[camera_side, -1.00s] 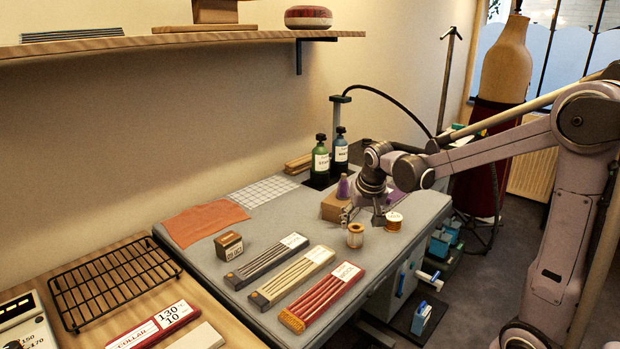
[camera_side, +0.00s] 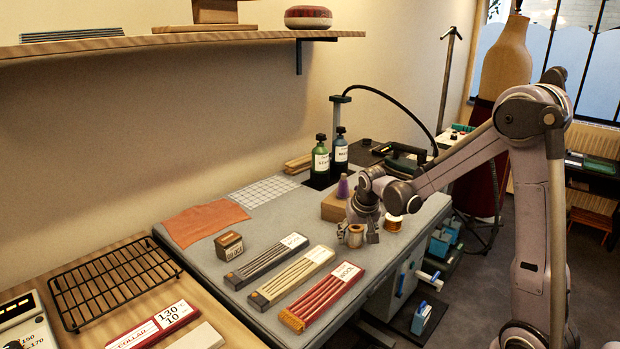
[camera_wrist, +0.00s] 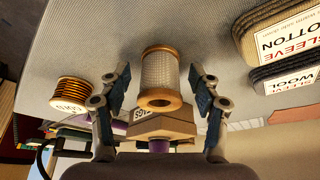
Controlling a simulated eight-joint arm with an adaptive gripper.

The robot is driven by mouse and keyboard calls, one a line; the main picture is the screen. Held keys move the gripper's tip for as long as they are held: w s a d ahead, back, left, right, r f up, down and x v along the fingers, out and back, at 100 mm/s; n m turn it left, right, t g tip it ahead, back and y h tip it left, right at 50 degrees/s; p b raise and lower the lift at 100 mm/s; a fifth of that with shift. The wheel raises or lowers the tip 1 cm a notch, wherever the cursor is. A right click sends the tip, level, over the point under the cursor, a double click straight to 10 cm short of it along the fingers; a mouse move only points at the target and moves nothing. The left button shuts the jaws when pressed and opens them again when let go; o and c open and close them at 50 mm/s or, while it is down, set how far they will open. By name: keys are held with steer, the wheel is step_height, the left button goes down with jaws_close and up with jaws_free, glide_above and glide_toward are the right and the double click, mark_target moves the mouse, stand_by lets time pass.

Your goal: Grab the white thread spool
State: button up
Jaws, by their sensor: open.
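The white thread spool (camera_wrist: 160,75), with pale thread between tan ends, stands upright on the grey table in the wrist view. In the side view the spool (camera_side: 355,236) is partly hidden by my gripper (camera_side: 358,232). In the wrist view my gripper (camera_wrist: 161,84) is open, with one finger on each side of the spool. A gap shows between the spool and each finger, so it is not gripped.
An orange cord spool (camera_side: 393,223) stands close to the right. A wooden block (camera_side: 334,207) with a purple cone (camera_side: 343,187) stands just behind. Labelled sleeve boards (camera_side: 298,276) lie in front. Two bottles (camera_side: 321,158) stand at the back.

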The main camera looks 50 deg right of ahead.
steer(key=c, duration=1.2)
steer(key=shift+r, duration=0.1)
steer(key=shift+c, duration=0.2)
